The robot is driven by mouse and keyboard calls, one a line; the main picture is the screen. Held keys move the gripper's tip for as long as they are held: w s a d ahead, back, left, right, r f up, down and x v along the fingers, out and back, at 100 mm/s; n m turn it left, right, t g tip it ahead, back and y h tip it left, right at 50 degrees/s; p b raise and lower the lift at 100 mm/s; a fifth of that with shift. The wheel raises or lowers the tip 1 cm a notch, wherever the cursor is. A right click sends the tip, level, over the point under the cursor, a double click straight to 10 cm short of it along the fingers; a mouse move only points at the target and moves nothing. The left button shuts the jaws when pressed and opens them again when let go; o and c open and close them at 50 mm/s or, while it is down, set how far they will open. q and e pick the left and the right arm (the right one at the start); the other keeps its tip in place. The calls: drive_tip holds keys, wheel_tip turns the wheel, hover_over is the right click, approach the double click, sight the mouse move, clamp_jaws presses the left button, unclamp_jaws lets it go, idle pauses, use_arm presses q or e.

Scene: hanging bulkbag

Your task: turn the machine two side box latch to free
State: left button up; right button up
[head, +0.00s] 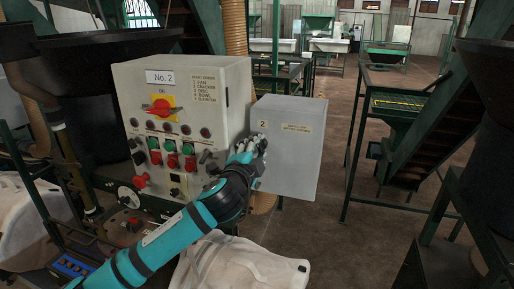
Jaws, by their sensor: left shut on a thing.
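The machine two control box (225,80) is a beige cabinet labelled "No. 2", with a red rotary switch (161,107) on a yellow plate and rows of lamps and buttons. A grey side box (300,160) with a small "2" label sits at its right. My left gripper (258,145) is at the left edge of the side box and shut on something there. The gripper hides what it holds, and I take it to be the side box latch, though I cannot see it clearly. My right gripper is not in view.
White bulk bags (240,265) lie below the arm and at the far left. A dark hopper (100,60) stands behind on the left. Green metal frames (365,130) and stairs stand at the right. Brown floor is open between the side box and the frames.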

use_arm(q)
drive_tip(key=m, duration=0.4)
drive_tip(key=shift+f, duration=0.1)
idle(0.6)
drive_tip(key=o, duration=1.1)
drive_tip(key=shift+o, duration=0.2)
drive_tip(key=shift+s, duration=0.1)
drive_tip(key=v, duration=1.2)
